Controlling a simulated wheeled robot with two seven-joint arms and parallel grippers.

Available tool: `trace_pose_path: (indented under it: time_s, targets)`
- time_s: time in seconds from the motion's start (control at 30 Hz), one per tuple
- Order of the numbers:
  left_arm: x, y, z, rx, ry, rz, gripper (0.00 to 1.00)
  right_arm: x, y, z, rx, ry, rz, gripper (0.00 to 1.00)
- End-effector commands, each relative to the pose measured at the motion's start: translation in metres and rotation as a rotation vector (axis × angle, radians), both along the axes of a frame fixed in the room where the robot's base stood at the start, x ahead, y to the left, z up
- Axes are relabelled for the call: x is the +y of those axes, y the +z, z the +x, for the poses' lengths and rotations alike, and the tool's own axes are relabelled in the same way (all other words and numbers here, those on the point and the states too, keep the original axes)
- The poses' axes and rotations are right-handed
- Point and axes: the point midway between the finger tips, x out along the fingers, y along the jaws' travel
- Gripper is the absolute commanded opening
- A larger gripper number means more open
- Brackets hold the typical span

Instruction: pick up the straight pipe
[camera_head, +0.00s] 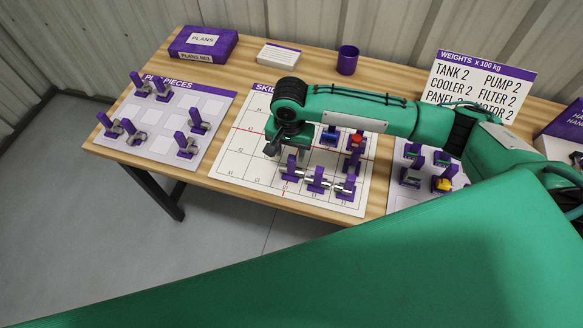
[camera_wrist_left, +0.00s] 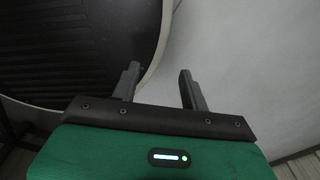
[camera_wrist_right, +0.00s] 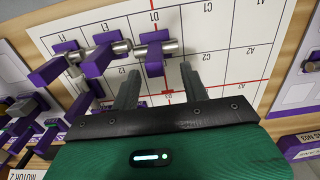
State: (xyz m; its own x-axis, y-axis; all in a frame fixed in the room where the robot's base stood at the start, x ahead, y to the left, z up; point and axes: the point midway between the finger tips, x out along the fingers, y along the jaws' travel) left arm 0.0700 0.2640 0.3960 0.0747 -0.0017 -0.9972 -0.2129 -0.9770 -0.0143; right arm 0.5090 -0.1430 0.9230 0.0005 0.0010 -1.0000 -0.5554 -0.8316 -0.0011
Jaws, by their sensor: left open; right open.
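Silver pipe pieces on purple holders stand in a row on the white grid board (camera_head: 237,165); the nearest to my right gripper (camera_head: 273,147) is a short silver pipe (camera_head: 291,172). In the right wrist view this pipe (camera_wrist_right: 170,47) lies just beyond the fingertips of my right gripper (camera_wrist_right: 160,73), which are open and empty above the board. More pieces stand on the pipe pieces mat (camera_head: 213,105) at the left, among them one silver piece (camera_head: 137,138). I cannot tell for sure which piece is the straight pipe. My left gripper (camera_wrist_left: 160,70) is open and empty, away from the table.
Blue and red parts (camera_head: 330,136) stand on the board, partly behind my right arm. A parts mat (camera_head: 400,201) lies right of it. A purple plans box (camera_head: 203,44), a purple cup (camera_head: 347,60) and a weights sign (camera_head: 478,78) stand at the back.

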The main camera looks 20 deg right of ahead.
Motion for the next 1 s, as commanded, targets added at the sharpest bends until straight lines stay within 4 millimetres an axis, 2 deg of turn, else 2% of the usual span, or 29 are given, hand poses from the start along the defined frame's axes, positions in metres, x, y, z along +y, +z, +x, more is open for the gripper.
trace_pose_path:
  time_s: [0.1, 0.2, 0.4, 0.6, 0.63, 0.8, 0.87, 1.0]
  targets:
    - [-0.002, 0.010, 0.021, -0.028, 0.000, -0.003, 0.45, -0.002, -0.013, -0.004, 0.004, -0.001, -0.003, 0.45]
    - [-0.002, 0.017, 0.027, -0.037, 0.000, -0.004, 0.45, -0.004, -0.028, -0.006, 0.004, -0.001, -0.004, 0.45]
    - [-0.002, 0.017, 0.017, -0.024, -0.001, -0.003, 0.45, -0.003, -0.049, -0.006, 0.002, 0.000, -0.002, 0.45]
    - [-0.001, 0.016, 0.008, -0.011, 0.000, -0.001, 0.45, -0.003, -0.050, -0.006, 0.001, 0.001, -0.002, 0.45]
    - [-0.001, 0.016, 0.007, -0.011, -0.001, -0.001, 0.45, -0.003, -0.050, -0.006, 0.001, 0.001, -0.002, 0.43]
    - [-0.001, 0.016, 0.008, -0.011, -0.001, -0.001, 0.45, -0.003, -0.050, -0.006, 0.001, 0.001, -0.002, 0.10]
    - [-0.001, 0.016, 0.009, -0.012, -0.001, -0.002, 0.45, -0.003, -0.050, -0.006, 0.001, 0.001, -0.002, 0.00]
    - [-0.001, 0.016, 0.010, -0.014, -0.001, -0.002, 0.45, -0.003, -0.050, -0.006, 0.001, 0.001, -0.001, 0.00]
